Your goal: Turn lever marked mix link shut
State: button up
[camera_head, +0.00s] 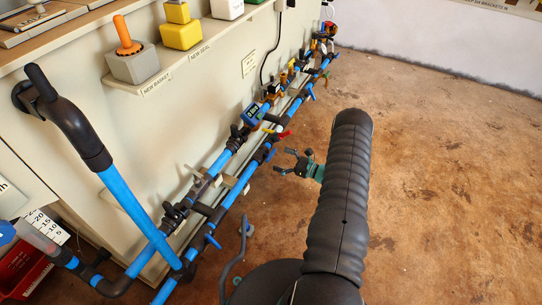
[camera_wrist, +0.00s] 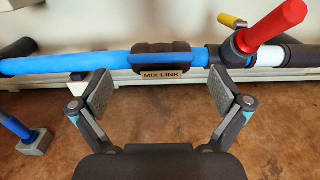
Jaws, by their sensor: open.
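A blue pipe (camera_wrist: 45,65) runs across the wrist view. A black fitting (camera_wrist: 178,47) with a blue strip sits on it, with a "MIX LINK" label (camera_wrist: 161,76) just below. To its right, a red lever (camera_wrist: 272,27) sticks out up and right from a dark valve body (camera_wrist: 234,50). I cannot tell for sure which part the label names. In the head view the red lever (camera_head: 285,133) is small. My gripper (camera_wrist: 160,95) is open and empty, its fingers below the pipe on either side of the label. It also shows in the head view (camera_head: 297,164), right of the pipes.
A yellow handle (camera_wrist: 232,20) stands behind the valve. A blue lever (camera_wrist: 15,125) on a grey block is at lower left in the wrist view. Parallel pipes run along the cabinet (camera_head: 215,110). The brown floor (camera_head: 440,180) on the right is clear.

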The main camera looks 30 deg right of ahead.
aim_at(271, 154)
jog(key=shift+x, duration=2.25)
jog(key=shift+s, duration=0.1)
jog(key=c, duration=1)
